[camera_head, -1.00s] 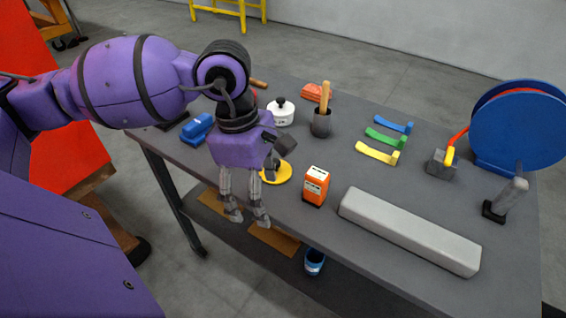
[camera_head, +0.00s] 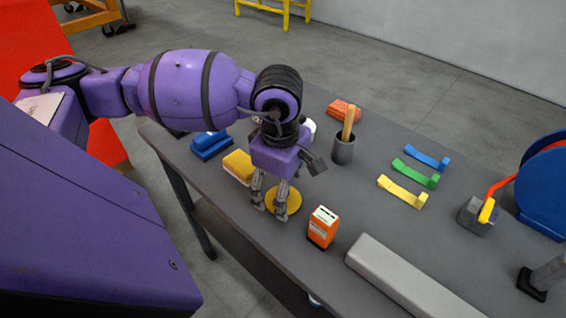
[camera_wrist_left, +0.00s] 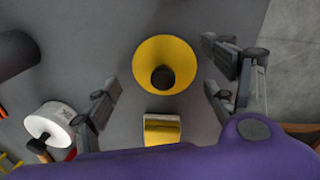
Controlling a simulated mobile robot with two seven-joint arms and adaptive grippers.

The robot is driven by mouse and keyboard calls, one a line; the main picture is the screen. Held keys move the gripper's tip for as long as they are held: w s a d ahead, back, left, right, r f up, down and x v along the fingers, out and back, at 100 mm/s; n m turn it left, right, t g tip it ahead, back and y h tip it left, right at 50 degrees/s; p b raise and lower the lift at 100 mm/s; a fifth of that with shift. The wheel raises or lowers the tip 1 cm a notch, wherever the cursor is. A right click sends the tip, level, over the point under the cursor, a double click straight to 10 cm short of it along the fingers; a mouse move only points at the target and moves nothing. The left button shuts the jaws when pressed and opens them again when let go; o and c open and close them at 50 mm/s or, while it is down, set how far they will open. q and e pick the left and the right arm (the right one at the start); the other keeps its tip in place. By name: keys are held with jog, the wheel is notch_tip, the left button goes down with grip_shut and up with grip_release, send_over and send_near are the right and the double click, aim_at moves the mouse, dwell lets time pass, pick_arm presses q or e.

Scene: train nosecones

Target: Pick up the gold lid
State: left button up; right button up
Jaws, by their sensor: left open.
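The gold lid (camera_head: 294,203) is a round yellow disc lying on the grey table, partly hidden behind my left gripper. In the left wrist view the lid (camera_wrist_left: 150,50) shows whole, with a dark round knob (camera_wrist_left: 163,78) at its middle. My left gripper (camera_head: 270,208) is open and points down at the lid's near left side. In the left wrist view the fingers of the gripper (camera_wrist_left: 162,90) stand apart to either side, with the lid between and beyond them. Nothing is held. I cannot tell how high the fingertips are above the table. My right gripper is not in view.
A yellow block (camera_head: 239,166) and a blue object (camera_head: 210,144) lie left of the lid. An orange box (camera_head: 322,228) stands close on its right. A long grey bar (camera_head: 405,275) lies at right front.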

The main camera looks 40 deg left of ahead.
pick_arm(q)
jog(key=shift+f, duration=0.55)
jog(key=c, duration=1.1)
jog(key=shift+s+f, duration=0.1)
jog(key=shift+s, duration=0.05)
jog(key=c, duration=0.6)
